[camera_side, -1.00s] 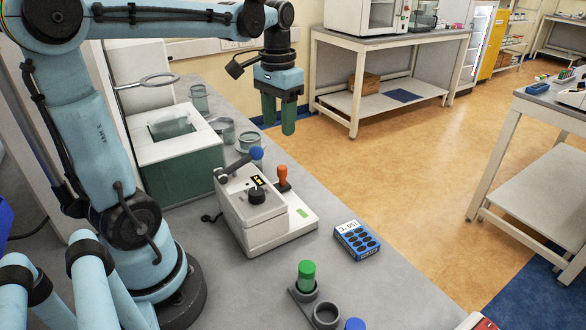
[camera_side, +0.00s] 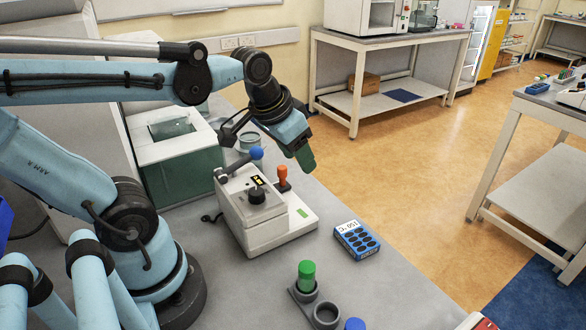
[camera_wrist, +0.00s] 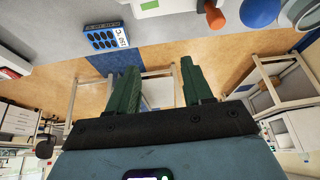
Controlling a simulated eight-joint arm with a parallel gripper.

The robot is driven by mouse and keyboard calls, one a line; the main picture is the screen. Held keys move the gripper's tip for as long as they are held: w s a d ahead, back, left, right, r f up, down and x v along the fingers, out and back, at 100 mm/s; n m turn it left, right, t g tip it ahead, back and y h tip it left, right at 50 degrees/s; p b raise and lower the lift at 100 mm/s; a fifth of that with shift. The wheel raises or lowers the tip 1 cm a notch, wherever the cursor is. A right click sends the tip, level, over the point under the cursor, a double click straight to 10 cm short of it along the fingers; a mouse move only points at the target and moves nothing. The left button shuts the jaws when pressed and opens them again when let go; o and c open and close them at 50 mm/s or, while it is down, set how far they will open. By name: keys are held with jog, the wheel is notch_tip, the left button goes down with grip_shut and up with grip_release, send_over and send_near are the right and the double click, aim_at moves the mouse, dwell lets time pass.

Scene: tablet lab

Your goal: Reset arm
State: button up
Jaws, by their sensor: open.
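My gripper (camera_side: 305,160) hangs tilted in the air in the side view, behind and to the right of the white press-like device (camera_side: 262,215) with a blue-knobbed lever and an orange knob. In the wrist view my gripper (camera_wrist: 158,66) shows two green fingers spread apart, with nothing between them. The fingers look clear of the bench. In the side view one finger mostly hides the other.
A blue box (camera_side: 357,240) with dark round spots lies right of the device. A green-capped vial (camera_side: 307,273) stands in a grey holder in front. A glass-walled bath (camera_side: 179,165) stands behind, near my arm. Open floor lies to the right.

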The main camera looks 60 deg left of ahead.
jog(key=d, duration=0.1)
jog(key=d+f+t, duration=0.1)
jog(key=s+d+f+t, duration=0.1)
jog(key=shift+d+m+h, duration=0.15)
jog(key=shift+m+h, duration=0.15)
